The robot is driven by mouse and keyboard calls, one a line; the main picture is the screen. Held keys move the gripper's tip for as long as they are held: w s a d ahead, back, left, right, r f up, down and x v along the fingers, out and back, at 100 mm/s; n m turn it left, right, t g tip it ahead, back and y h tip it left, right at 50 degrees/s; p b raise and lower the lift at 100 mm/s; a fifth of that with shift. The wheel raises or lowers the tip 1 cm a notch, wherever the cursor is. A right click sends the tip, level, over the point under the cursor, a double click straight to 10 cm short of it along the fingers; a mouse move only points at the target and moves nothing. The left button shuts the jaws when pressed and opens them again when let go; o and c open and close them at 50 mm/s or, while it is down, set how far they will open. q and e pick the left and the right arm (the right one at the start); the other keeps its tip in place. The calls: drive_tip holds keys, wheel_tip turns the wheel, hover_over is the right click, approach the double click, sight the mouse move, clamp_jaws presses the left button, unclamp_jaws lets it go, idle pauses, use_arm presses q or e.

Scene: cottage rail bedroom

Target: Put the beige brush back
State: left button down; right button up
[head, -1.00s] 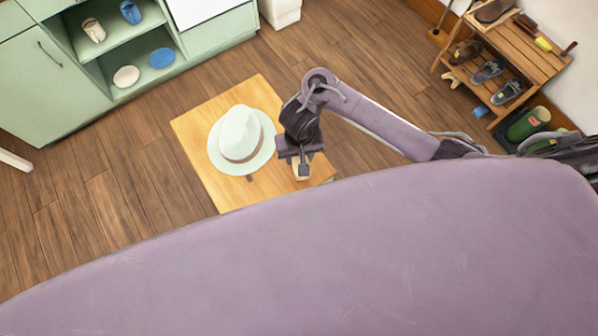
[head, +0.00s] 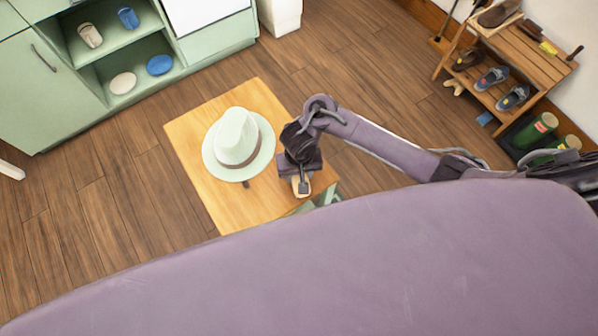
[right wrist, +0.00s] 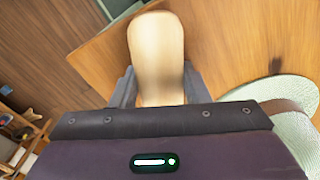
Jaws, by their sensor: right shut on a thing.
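The beige brush (head: 304,187) is in my right gripper (head: 301,180), above the right part of the wooden table (head: 195,130). In the right wrist view the brush (right wrist: 156,45) sticks out from between the two fingers, its smooth rounded beige back showing. My right gripper (right wrist: 158,90) is shut on it. Its bristles are hidden, and I cannot tell whether it touches the table. My left gripper is not in view.
A pale hat (head: 237,138) with a brown band lies on the table, left of my right gripper. A wooden shoe rack (head: 515,62) stands at the right, with green boots (head: 535,130) below. Floor between is clear.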

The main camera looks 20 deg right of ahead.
drive_tip(key=shift+f, duration=0.2)
drive_tip(key=o, duration=0.9)
drive_tip(key=shift+o, duration=0.2)
drive_tip(key=shift+r, duration=0.1)
drive_tip(key=shift+r, duration=0.4)
wheel_tip(320, 180, up, 12)
drive_tip(key=p, duration=0.9)
drive_tip(key=shift+f, duration=0.25)
drive_tip(key=shift+s, duration=0.1)
